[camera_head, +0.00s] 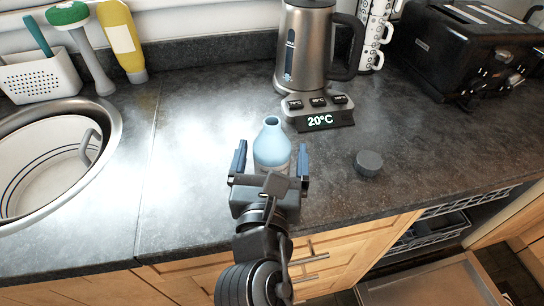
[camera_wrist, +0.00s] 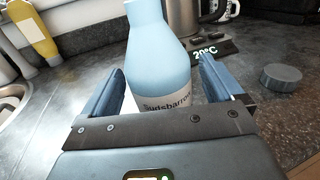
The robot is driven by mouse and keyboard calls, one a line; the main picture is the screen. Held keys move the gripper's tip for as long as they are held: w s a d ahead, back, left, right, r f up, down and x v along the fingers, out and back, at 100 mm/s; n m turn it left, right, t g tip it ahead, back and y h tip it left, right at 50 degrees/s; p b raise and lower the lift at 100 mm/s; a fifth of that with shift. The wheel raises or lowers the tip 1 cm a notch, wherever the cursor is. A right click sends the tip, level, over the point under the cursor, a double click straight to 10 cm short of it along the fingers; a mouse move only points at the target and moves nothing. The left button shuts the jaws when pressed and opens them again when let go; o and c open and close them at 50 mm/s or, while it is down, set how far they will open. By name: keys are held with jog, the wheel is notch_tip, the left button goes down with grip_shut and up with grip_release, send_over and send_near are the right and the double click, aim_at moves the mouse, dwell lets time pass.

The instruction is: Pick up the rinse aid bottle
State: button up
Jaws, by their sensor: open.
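The rinse aid bottle (camera_head: 271,143) is light blue with a narrow open neck and stands upright on the dark countertop. In the wrist view the bottle (camera_wrist: 157,55) shows a white label, partly hidden by the gripper body. My gripper (camera_head: 271,165) is open, with one blue finger on each side of the bottle. In the wrist view the fingers (camera_wrist: 163,88) flank the bottle's lower part, with a gap visible on the left; whether the right finger touches it, I cannot tell. A round dark grey cap (camera_head: 368,162) lies on the counter to the right.
A steel kettle (camera_head: 306,45) on its base reading 20°C (camera_head: 320,119) stands just behind the bottle. A black toaster (camera_head: 470,50) and stacked cups (camera_head: 374,35) are at back right. A round sink (camera_head: 108,118), yellow bottle (camera_head: 122,40) and white caddy (camera_head: 40,78) are left. An open dishwasher (camera_head: 430,285) is below right.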

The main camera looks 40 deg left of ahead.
aim_at(271, 146)
jog(key=shift+w+a, duration=0.3)
jog(key=shift+w, duration=0.15)
jog(key=c, duration=1.2)
jog(key=shift+r, duration=0.2)
jog(key=shift+c, duration=0.2)
jog(key=shift+r+p, duration=0.55)
jog(key=shift+r, duration=1.4)
jog(key=s+d+r+p, duration=0.2)
jog(key=d+r, duration=0.4)
jog(key=d, duration=0.5)
jog(key=shift+d+r, duration=0.2)
jog(key=shift+r, duration=0.1)
jog(key=shift+d, duration=0.1)
